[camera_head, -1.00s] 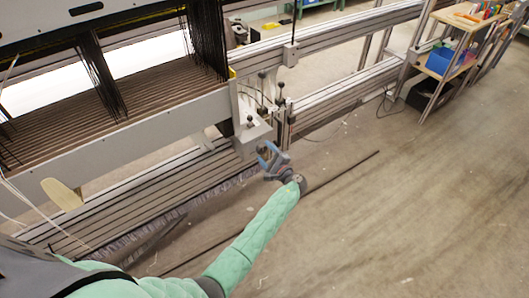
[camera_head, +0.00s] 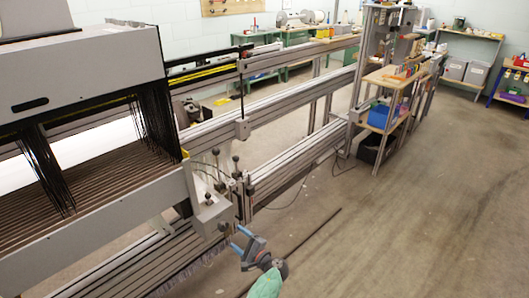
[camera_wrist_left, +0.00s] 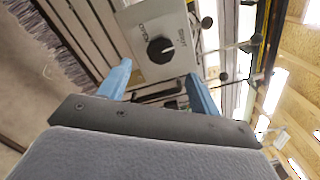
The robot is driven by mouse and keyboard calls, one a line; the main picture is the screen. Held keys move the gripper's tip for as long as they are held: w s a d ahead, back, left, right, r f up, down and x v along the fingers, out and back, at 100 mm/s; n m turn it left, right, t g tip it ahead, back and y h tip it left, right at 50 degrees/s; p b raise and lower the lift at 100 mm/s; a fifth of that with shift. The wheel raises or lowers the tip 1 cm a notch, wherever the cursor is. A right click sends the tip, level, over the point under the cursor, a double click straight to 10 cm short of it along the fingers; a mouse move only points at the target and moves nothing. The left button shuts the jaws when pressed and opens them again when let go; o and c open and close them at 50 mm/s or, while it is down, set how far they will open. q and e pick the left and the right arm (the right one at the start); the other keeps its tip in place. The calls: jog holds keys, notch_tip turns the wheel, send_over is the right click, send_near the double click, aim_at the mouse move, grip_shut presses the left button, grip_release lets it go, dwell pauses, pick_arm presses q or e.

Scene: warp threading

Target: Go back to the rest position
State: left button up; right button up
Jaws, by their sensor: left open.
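My left gripper (camera_head: 239,241) is low in the middle of the head view, its blue fingers spread apart with nothing between them. It is in front of the loom's corner, close to a grey control box (camera_head: 213,211) on the frame. In the left wrist view both blue fingers (camera_wrist_left: 155,85) show, apart and empty. Beyond them is the same box (camera_wrist_left: 155,40) with a black knob. Whether the fingers touch the box I cannot tell. My right gripper is in neither view.
The loom (camera_head: 60,75) with dark warp threads fills the left. Its metal rails (camera_head: 285,105) run back to the right. A wooden shelf cart (camera_head: 390,80) holds a blue bin (camera_head: 381,115). A dark rod (camera_head: 305,235) lies on the floor (camera_head: 410,220), which is otherwise open at the right.

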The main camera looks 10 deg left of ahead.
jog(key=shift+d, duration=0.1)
